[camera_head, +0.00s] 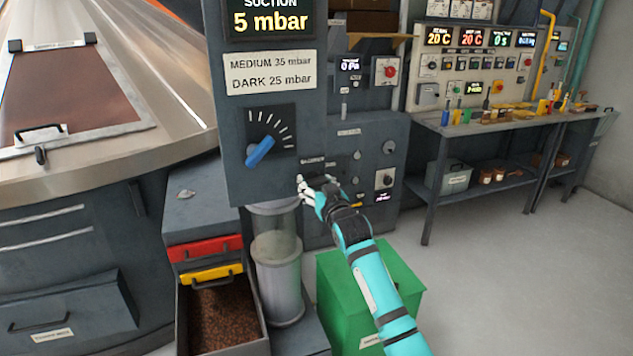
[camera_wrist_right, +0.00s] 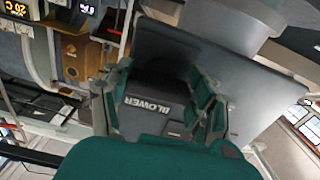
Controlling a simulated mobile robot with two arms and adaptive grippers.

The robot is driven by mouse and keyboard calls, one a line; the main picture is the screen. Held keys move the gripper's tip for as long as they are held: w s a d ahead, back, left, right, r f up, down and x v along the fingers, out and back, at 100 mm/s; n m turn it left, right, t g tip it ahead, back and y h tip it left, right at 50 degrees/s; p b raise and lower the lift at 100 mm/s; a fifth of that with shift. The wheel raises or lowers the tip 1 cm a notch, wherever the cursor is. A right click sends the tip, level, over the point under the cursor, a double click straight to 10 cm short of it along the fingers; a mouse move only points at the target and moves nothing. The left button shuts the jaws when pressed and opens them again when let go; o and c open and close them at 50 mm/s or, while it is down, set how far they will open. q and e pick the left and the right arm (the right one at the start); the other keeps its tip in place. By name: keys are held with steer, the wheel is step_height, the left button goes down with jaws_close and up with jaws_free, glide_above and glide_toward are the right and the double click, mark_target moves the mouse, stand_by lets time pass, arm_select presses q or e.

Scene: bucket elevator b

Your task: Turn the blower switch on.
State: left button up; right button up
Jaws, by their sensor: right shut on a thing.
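My right gripper (camera_head: 314,190) is at the lower right edge of the grey panel, beside the clear cylinder. In the wrist view its two fingers (camera_wrist_right: 163,84) are on either side of a dark part, the blower switch (camera_wrist_right: 165,72), next to a white BLOWER label (camera_wrist_right: 151,105). The fingers are shut on the switch. In the head view the gripper hides the switch, and its position cannot be read. The suction display (camera_head: 268,18) reads 5 mbar. My left gripper is not in view.
A blue-handled dial (camera_head: 261,151) is on the panel above left of the gripper. A clear cylinder (camera_head: 277,262) stands below it. A green bin (camera_head: 334,300) is under my right arm. An open drawer of brown beans (camera_head: 222,318) is at lower left. Floor at right is clear.

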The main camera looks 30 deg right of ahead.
steer(key=shift+m, duration=0.4)
steer(key=o, duration=1.2)
steer(key=shift+c, duration=0.2)
steer(key=shift+s, duration=0.1)
steer(key=v, duration=1.2)
steer(key=shift+f, duration=0.1)
